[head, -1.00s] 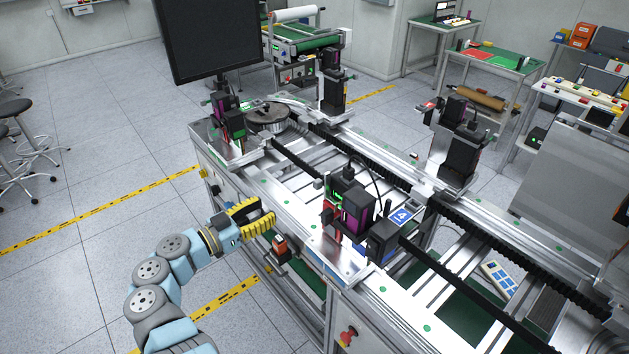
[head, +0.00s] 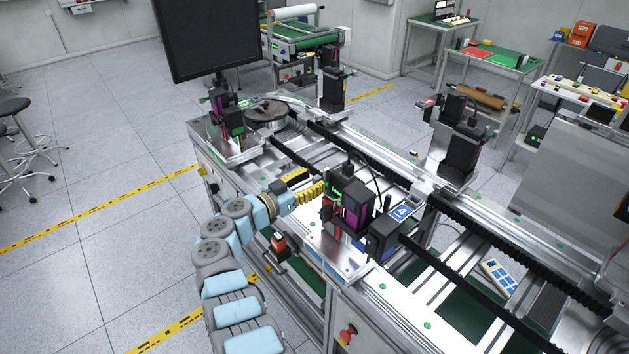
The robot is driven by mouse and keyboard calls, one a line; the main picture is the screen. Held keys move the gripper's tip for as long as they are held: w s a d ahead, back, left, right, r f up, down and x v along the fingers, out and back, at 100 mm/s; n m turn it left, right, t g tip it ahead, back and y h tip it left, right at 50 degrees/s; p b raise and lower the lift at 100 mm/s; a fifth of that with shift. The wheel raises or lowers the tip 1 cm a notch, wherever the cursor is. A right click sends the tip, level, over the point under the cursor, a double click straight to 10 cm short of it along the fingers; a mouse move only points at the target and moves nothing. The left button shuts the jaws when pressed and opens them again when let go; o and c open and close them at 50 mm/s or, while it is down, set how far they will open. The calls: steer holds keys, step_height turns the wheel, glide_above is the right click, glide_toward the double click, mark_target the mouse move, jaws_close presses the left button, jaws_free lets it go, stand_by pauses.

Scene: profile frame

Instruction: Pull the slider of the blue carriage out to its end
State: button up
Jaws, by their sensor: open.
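The carriage nearest my gripper stands on the frame's near rail, with a black and purple module (head: 354,213), a green display on its left side and a black block (head: 383,238) at its right. A blue plate marked 4 (head: 401,211) shows just behind it; I cannot tell whether it belongs to this carriage. My gripper (head: 303,184) has yellow ribbed fingers. It is open, over the near rail, at the carriage's left side. The fingertips come close to the green display and red part there; contact cannot be told. I cannot make out the slider clearly.
Another carriage (head: 228,118) stands at the frame's left end, and two more (head: 332,91) (head: 460,143) stand on the far rail. A dark monitor (head: 207,38) hangs above the left end. Black cable chains run along the frame.

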steer(key=shift+w+d, duration=0.3)
steer(key=shift+d, duration=0.1)
jaws_close()
